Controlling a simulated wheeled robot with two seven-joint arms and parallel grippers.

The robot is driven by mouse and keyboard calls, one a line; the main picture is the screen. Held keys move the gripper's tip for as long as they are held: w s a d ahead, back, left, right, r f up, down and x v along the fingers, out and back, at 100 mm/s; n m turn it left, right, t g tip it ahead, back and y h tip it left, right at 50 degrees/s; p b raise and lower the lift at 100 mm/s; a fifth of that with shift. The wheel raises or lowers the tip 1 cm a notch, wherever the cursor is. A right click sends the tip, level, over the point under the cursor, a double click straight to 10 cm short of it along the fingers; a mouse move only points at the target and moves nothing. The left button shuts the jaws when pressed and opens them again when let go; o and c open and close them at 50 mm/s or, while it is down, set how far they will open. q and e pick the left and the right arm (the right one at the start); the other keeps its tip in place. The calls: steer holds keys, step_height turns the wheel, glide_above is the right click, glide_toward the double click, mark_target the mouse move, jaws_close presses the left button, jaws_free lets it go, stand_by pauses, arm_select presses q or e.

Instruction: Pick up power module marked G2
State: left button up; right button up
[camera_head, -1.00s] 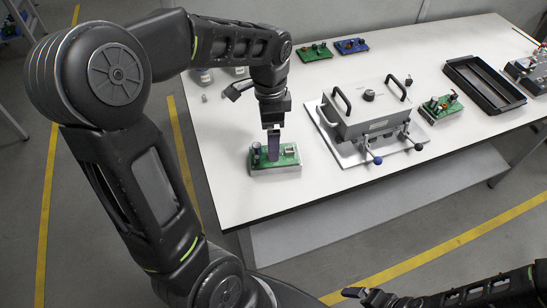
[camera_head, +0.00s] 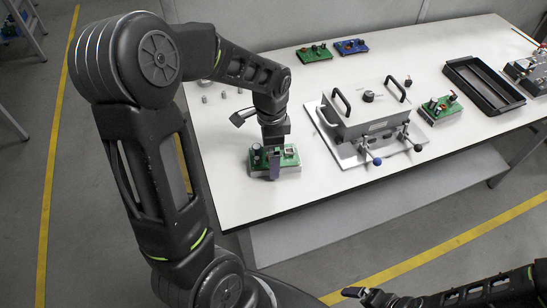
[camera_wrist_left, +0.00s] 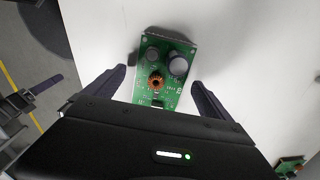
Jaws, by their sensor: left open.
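A green circuit module (camera_head: 289,160) lies at the front left of the white table. In the left wrist view the green module (camera_wrist_left: 176,92) shows a copper-coloured coil and two round cylindrical parts; no G2 marking is readable. My left gripper (camera_head: 275,166) is right at this module from above. Its open fingers (camera_wrist_left: 159,78) stand on either side of the board, with gaps to it. Other green modules sit right of the grey fixture (camera_head: 440,108) and at the back (camera_head: 315,54), beside a blue one (camera_head: 351,47). My right gripper (camera_head: 356,292) is low at the bottom right, its jaws unclear.
A grey fixture box (camera_head: 362,112) with handles and two knobbed levers stands mid-table, right of the near module. A black tray (camera_head: 484,84) lies farther right. Small metal pieces (camera_head: 205,98) stand behind the left arm. The front strip of the table (camera_head: 240,205) is clear.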

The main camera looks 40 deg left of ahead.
arm_select(q)
steer(key=shift+f, duration=0.2)
steer(key=shift+c, duration=0.2)
steer(key=c, duration=1.8)
